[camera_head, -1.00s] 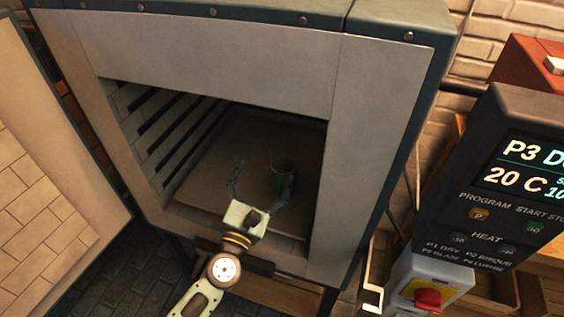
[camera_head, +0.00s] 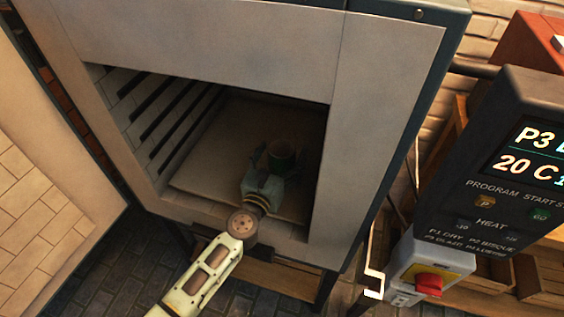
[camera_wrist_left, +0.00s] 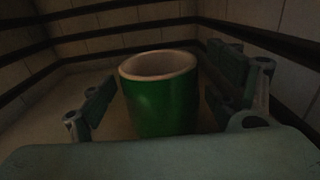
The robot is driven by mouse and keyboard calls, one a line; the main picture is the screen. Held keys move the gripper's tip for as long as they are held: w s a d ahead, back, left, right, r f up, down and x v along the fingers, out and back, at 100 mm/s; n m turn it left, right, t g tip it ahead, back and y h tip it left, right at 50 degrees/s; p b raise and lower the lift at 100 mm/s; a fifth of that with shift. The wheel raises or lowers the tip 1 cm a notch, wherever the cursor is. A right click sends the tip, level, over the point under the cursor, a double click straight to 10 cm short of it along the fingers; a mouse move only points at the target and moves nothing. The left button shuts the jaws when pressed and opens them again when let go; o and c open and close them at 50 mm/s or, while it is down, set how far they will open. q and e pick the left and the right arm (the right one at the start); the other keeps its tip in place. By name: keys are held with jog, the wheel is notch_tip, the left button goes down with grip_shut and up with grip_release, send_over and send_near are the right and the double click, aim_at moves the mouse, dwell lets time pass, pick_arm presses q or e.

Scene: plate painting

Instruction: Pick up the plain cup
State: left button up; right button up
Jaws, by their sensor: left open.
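A green cup (camera_head: 281,158) with a pale tan rim stands upright on the kiln floor inside the open kiln. In the left wrist view the cup (camera_wrist_left: 160,100) shows a plain green side, with no pattern visible. My left gripper (camera_head: 272,158) reaches into the kiln at the cup. In the left wrist view its open fingers (camera_wrist_left: 160,92) stand on either side of the cup, with a gap on the left and a smaller gap on the right. The cup's base is hidden behind the gripper body. My right gripper is not in view.
The kiln front frame (camera_head: 375,130) surrounds the opening, with slotted side walls (camera_head: 165,120) inside. The open kiln door (camera_head: 40,190) stands at the left. A control panel (camera_head: 500,190) and a red switch (camera_head: 428,285) are at the right. The kiln floor (camera_head: 215,165) left of the cup is bare.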

pick_arm(q)
jog(key=c, duration=1.5)
jog(key=shift+r, duration=0.15)
